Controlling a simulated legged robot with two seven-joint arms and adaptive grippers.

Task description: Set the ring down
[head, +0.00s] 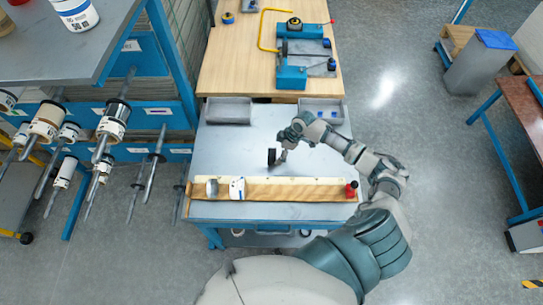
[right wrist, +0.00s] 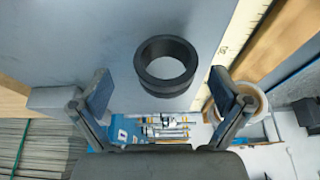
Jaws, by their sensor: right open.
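The black ring (right wrist: 166,67) shows in the right wrist view, its round hole facing the camera, with the grey tabletop behind it. In the head view the ring (head: 271,157) is a small dark shape over the grey table (head: 240,140). My right gripper (head: 281,156) is beside it there. In the right wrist view the fingers of the gripper (right wrist: 160,90) are spread wide, with the ring ahead of and between them, a gap showing on each side. I cannot tell whether the ring touches the tabletop. My left gripper is not in view.
Two grey trays (head: 229,110) sit at the back. A roll rack (head: 110,125) stands left.

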